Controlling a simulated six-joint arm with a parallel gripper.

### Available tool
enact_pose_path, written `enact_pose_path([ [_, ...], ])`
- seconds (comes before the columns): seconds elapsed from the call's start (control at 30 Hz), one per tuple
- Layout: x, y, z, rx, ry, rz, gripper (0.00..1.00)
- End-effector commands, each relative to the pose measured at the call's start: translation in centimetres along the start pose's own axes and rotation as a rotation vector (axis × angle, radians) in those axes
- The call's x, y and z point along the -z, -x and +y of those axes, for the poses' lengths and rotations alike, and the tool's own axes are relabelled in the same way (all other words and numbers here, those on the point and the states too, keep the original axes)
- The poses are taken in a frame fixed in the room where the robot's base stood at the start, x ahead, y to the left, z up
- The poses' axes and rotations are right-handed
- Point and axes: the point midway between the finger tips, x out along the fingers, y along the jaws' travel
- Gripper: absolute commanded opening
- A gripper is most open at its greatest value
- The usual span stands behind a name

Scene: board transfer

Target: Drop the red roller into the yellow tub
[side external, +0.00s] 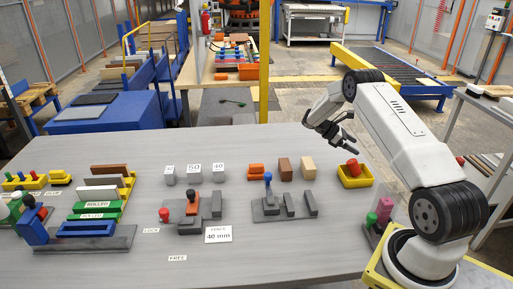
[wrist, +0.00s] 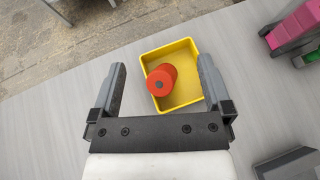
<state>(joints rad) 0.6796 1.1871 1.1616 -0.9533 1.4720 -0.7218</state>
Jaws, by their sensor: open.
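The red roller (wrist: 162,80) lies inside the yellow tub (wrist: 184,101), against its left side in the wrist view. In the side external view the roller (side external: 353,167) shows in the tub (side external: 356,182), its top standing above the rim. My gripper (wrist: 162,72) is open and empty, its two fingers spread to either side of the roller in the wrist view. In the side external view my gripper (side external: 352,146) is above the tub, apart from the roller.
An orange block (side external: 256,170), a brown block (side external: 285,168) and a tan block (side external: 308,167) stand left of the tub. Pink and green parts (side external: 383,211) stand near my base.

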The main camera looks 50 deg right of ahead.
Motion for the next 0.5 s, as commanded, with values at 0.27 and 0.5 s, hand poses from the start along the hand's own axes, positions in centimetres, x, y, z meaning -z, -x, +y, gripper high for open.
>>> enact_pose_path([
  [0.27, 0.0, 3.2, 0.0, -0.001, 0.000, 0.000, 1.00],
  [0.5, 0.0, 3.9, 0.0, 0.000, 0.001, 0.000, 1.00],
])
